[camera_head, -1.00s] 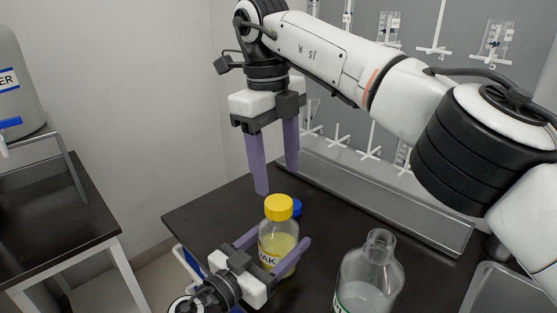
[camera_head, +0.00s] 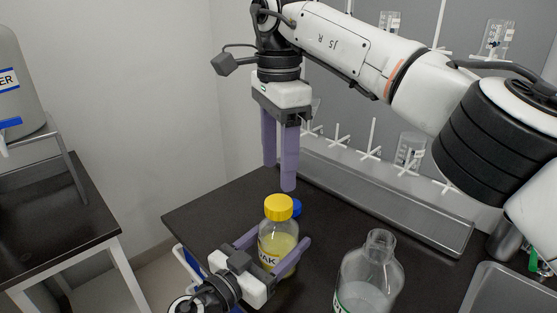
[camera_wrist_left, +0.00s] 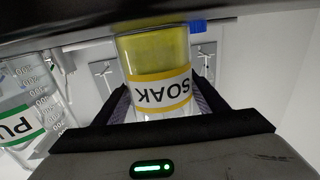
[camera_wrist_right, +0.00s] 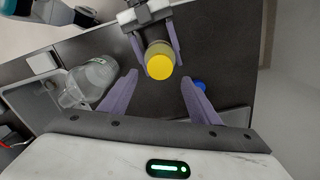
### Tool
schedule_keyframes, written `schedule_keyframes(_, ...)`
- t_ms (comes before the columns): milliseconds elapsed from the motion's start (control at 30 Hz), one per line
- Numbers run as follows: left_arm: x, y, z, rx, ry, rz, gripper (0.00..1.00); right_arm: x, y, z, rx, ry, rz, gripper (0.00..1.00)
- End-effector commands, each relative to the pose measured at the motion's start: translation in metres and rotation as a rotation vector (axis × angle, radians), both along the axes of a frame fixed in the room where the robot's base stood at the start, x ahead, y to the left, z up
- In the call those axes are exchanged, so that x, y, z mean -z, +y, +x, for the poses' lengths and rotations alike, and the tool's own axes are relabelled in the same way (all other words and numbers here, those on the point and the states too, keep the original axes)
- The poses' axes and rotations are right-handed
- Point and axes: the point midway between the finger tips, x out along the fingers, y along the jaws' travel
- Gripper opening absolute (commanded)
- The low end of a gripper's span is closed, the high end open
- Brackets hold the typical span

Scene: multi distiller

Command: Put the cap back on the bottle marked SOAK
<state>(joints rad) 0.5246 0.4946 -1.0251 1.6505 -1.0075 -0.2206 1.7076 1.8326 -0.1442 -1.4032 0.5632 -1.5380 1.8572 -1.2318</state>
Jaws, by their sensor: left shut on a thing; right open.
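The SOAK bottle (camera_head: 277,243) holds yellow liquid and stands upright on the dark table. Its label reads SOAK, upside down, in the left wrist view (camera_wrist_left: 160,90). A yellow cap (camera_head: 278,207) sits on its mouth; it also shows in the right wrist view (camera_wrist_right: 159,66). My left gripper (camera_head: 272,258) is shut around the bottle's body. My right gripper (camera_head: 279,178) is open and empty, pointing down above and just behind the cap. In the right wrist view, the bottle is beyond the open fingers (camera_wrist_right: 160,92).
A blue cap-like object (camera_head: 296,207) lies on the table behind the bottle. An open clear bottle (camera_head: 370,275) stands to the right. A metal tray and a rack with white pegs (camera_head: 371,150) line the table's back. A container with a blue tap (camera_head: 18,90) stands at left.

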Motion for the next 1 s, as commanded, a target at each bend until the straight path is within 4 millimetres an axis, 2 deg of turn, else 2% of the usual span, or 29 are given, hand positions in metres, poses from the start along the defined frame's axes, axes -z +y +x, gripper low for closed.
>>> schedule_keyframes(167, 0.0, -0.001, 0.0, 0.001, 0.0, -0.001, 0.03, 0.012, -0.001, 0.0, 0.001, 0.002, -0.001, 0.56)
schedule_keyframes(400, 0.0, -0.001, 0.0, 0.001, 0.0, -0.001, 0.03, 0.049, -0.001, 0.0, 0.001, 0.003, 0.0, 0.56)
schedule_keyframes(600, -0.001, -0.001, 0.0, 0.001, 0.0, -0.001, 0.03, 0.073, -0.001, 0.0, 0.003, 0.001, 0.0, 0.56)
schedule_keyframes(733, 0.0, 0.0, 0.0, 0.001, 0.0, -0.001, 0.03, 0.079, 0.0, 0.0, 0.002, 0.001, 0.0, 0.56)
schedule_keyframes(1000, 0.0, 0.0, 0.0, 0.001, 0.0, -0.001, 0.03, 0.08, 0.0, 0.0, 0.003, 0.0, -0.001, 0.56)
